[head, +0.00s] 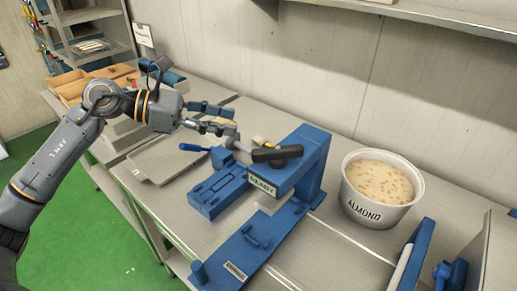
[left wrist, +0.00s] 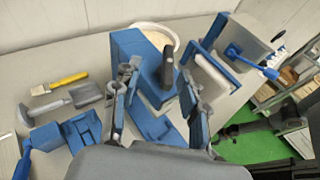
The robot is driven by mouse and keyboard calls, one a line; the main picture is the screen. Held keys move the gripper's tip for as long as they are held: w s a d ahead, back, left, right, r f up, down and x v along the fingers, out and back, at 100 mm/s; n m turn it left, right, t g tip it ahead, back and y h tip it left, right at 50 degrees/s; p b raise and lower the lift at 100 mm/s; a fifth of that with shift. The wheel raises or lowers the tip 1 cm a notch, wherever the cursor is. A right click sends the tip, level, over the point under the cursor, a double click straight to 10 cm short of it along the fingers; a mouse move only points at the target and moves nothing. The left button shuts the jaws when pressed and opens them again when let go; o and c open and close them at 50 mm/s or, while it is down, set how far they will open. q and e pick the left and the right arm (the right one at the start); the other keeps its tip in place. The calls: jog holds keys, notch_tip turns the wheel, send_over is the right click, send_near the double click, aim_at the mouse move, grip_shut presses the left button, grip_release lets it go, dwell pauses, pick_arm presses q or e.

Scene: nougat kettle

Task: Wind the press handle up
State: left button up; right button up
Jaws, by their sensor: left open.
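The blue press (head: 312,165) stands on the metal table with a "READY" label on its front. Its dark handle (head: 278,153) lies across the top of the press head. In the left wrist view the dark handle (left wrist: 168,66) shows upright in the picture, between and beyond the fingertips. My left gripper (head: 233,122) is open and empty, above and to the left of the handle. A gap to the handle seems to remain, but the exact distance is hard to judge. In the left wrist view the open fingers (left wrist: 160,78) frame the press.
A white tub marked "ALMOND" (head: 384,186) stands right of the press. A blue fixture with a blue handle (head: 194,148) is to its left, near a grey tray (head: 163,160). A brush (left wrist: 60,83) lies on the table. A shelf (head: 420,15) overhangs the back wall.

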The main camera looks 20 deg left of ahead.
aim_at(280, 148)
pick_arm(q)
jog(key=shift+g, duration=0.6)
jog(key=p+x, duration=0.2)
jog(key=x, duration=0.2)
jog(key=s+f+p+x, duration=0.1)
jog(key=p+x, duration=0.1)
jog(key=x, duration=0.2)
jog(key=s+p+x, duration=0.1)
jog(key=p+x, duration=0.1)
jog(key=x, duration=0.2)
jog(key=shift+w+d+f, duration=0.15)
jog(key=shift+d+f, duration=0.25)
jog(key=shift+f, duration=0.1)
jog(key=shift+w+d+f, duration=0.15)
jog(key=shift+d+f, duration=0.2)
